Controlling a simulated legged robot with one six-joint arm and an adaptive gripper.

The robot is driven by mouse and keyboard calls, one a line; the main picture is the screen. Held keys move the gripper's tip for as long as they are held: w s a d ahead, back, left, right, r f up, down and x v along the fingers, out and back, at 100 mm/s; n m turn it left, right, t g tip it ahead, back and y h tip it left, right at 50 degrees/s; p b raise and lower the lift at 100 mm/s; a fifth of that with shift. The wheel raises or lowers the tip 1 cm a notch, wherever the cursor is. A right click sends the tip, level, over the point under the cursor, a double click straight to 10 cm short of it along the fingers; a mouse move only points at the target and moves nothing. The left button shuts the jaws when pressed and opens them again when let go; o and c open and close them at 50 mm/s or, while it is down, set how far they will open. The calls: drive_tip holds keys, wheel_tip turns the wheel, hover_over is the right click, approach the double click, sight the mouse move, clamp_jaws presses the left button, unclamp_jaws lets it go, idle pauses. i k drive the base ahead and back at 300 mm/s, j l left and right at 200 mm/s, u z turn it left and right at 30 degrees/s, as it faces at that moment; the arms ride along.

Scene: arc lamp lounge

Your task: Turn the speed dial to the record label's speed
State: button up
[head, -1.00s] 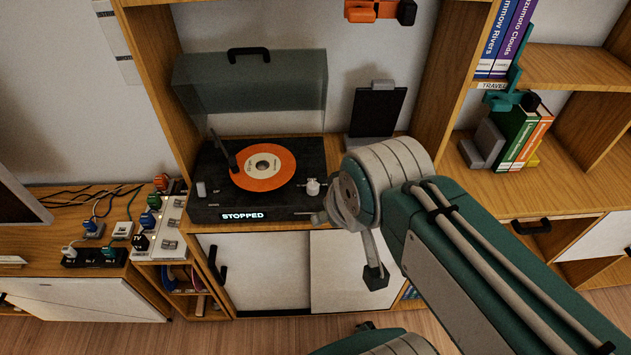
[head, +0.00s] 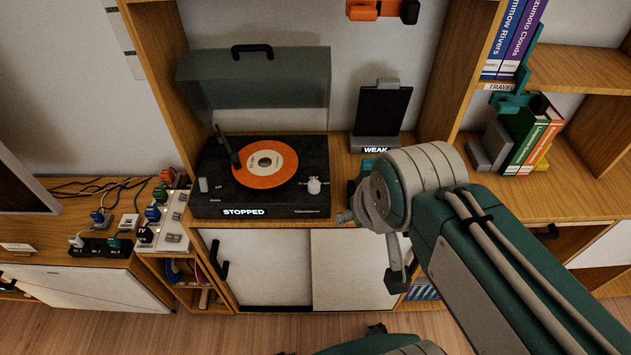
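A black record player (head: 318,150) stands on the wooden shelf with its smoky lid (head: 255,80) raised. An orange record (head: 265,182) with a pale centre label (head: 265,163) lies on it; the label's print is too small to read. A white dial (head: 314,186) sits at the deck's right, with small lettering above that seems to read "OFF". The front display (head: 244,211) reads "STOPPED". My gripper (head: 371,248) is in front of the shelf, right of and below the dial. Its fingers look spread apart, with nothing seen between them.
A black panel on a stand (head: 384,115) reads "WEAK" at its base, right of the player. A switch box (head: 172,225) and plugs stand at the left. An orange-and-black object (head: 380,10) hangs above. The space before the player is clear.

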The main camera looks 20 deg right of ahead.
sight(314, 185)
drive_tip(key=u, duration=1.25)
drive_tip(key=j+z, duration=0.4)
drive_tip(key=j, duration=0.2)
drive_tip(key=k+j+z, duration=0.15)
drive_tip(key=j+z, duration=0.2)
drive_tip(key=j, duration=0.2)
